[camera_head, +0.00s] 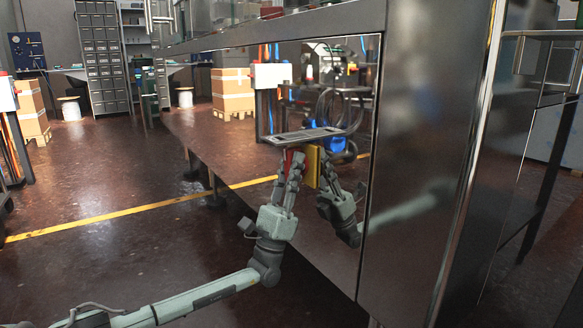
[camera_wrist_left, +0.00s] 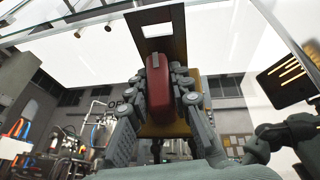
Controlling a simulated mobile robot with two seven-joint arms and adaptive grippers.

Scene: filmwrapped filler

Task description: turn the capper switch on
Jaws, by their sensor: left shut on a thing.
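The capper switch has a red handle (camera_head: 289,158) in front of a yellow backing (camera_head: 312,166), on the shiny metal side of the machine. My left gripper (camera_head: 292,172) reaches up to it from below and is shut on the red handle. In the left wrist view the red handle (camera_wrist_left: 158,92) stands lengthwise between the two fingers (camera_wrist_left: 160,100), with the yellow backing (camera_wrist_left: 180,125) behind it. The fingers hide part of the handle, and its on or off marking cannot be read. My right gripper is not in view.
The polished machine panel (camera_head: 420,150) fills the right and mirrors my left arm. Boxes (camera_head: 232,92) and shelves (camera_head: 103,60) stand far back. The floor (camera_head: 110,185) at left is clear.

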